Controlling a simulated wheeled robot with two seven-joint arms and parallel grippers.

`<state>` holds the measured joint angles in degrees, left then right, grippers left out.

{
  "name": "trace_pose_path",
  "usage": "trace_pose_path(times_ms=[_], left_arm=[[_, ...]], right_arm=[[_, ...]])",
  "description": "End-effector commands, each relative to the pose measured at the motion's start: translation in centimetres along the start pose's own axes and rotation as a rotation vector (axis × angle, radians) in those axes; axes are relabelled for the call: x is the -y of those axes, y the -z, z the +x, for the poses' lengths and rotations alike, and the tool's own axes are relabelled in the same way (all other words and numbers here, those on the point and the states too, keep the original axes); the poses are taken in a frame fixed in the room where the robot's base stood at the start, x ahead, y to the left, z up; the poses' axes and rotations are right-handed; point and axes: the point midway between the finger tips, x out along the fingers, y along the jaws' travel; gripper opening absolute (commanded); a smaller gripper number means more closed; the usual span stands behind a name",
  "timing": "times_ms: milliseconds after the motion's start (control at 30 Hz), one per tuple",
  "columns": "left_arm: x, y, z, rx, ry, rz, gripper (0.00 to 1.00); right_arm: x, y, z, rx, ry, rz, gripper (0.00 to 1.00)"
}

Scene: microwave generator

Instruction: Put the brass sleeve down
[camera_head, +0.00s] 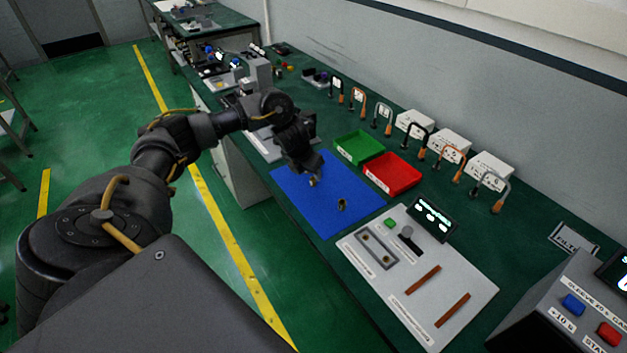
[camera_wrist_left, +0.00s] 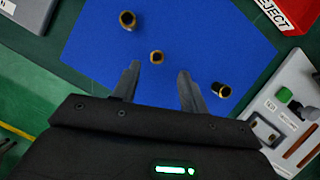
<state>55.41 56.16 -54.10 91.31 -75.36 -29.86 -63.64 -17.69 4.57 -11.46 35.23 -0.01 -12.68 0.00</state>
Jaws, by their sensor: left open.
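A brass sleeve (camera_wrist_left: 156,57) stands on the blue mat (camera_wrist_left: 80,45), just beyond and between the fingertips of my left gripper (camera_wrist_left: 160,70). The jaws are open, with clear space between them. In the head view my left gripper (camera_head: 311,175) is low over the mat, with a brass piece (camera_head: 314,182) at its tips. A second brass sleeve (camera_wrist_left: 221,90) is on the mat to the right of the fingers; it also shows in the head view (camera_head: 342,204). A third (camera_wrist_left: 127,20) is farther up the mat, hidden in the head view. My right gripper is not seen.
A green tray (camera_head: 360,147) and a red reject tray (camera_head: 393,174) stand along the mat's far right edge. A light grey panel (camera_head: 418,278) with a small display lies in front.

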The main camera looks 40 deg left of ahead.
Motion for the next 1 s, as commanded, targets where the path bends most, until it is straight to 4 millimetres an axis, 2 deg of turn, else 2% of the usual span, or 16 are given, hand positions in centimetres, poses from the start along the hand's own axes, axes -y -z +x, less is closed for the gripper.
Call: trace_pose_path(times_ms=[233,400,533,833,1000], left_arm=[[-0.3,0.1,0.8,-0.002,-0.003,-0.004,0.43],[-0.5,-0.2,3.2,-0.004,-0.004,-0.006,0.43],[-0.5,-0.1,4.9,-0.003,-0.002,-0.004,0.43],[-0.5,-0.1,5.5,0.000,-0.002,-0.003,0.43],[-0.5,-0.1,5.5,0.000,-0.002,-0.003,0.23]], right_arm=[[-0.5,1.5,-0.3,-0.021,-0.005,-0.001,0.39],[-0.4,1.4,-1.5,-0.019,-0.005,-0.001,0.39],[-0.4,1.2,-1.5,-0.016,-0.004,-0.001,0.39],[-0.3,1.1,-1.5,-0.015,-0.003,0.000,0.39],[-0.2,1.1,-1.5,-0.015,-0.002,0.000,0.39]])
